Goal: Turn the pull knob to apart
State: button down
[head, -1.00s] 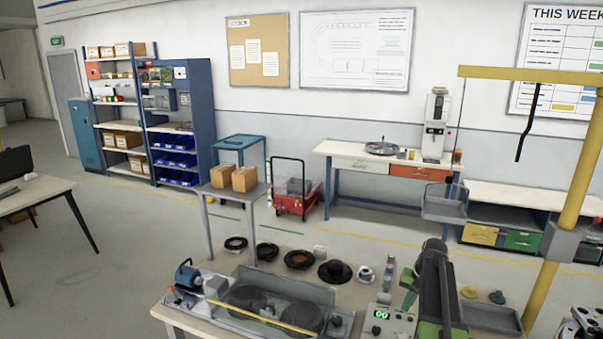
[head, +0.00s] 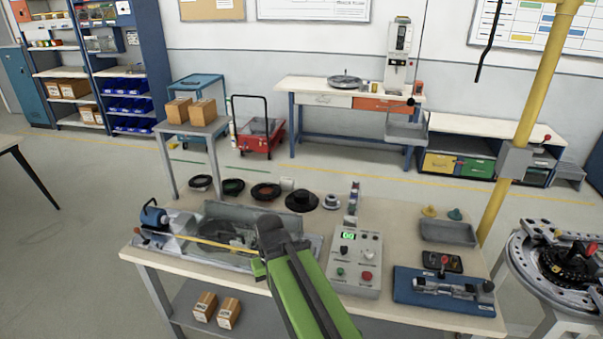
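A grey control box (head: 354,290) stands on the bench right of my arm in the head view. It has a lit green display (head: 348,236), small dark knobs (head: 345,251), a green button (head: 340,272) and a red button (head: 366,276). The lettering is too small to read, so I cannot tell which knob is the pull knob or where it points. My green and dark grey arm rises from the bottom, left of the box, over the front of the long machine. No gripper fingers can be made out.
The long machine (head: 190,250) with a yellow bar lies left on the bench. A blue fixture (head: 440,292) and a grey tray (head: 448,233) are right of the box. A yellow post (head: 535,90) rises behind. A round ring track (head: 565,260) stands far right.

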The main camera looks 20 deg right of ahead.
aim_at(488, 286)
jog(key=z, duration=1.6)
jog(key=k, duration=1.3)
jog(key=z, duration=0.6)
jog(key=i, duration=1.75)
jog(key=u, duration=0.1)
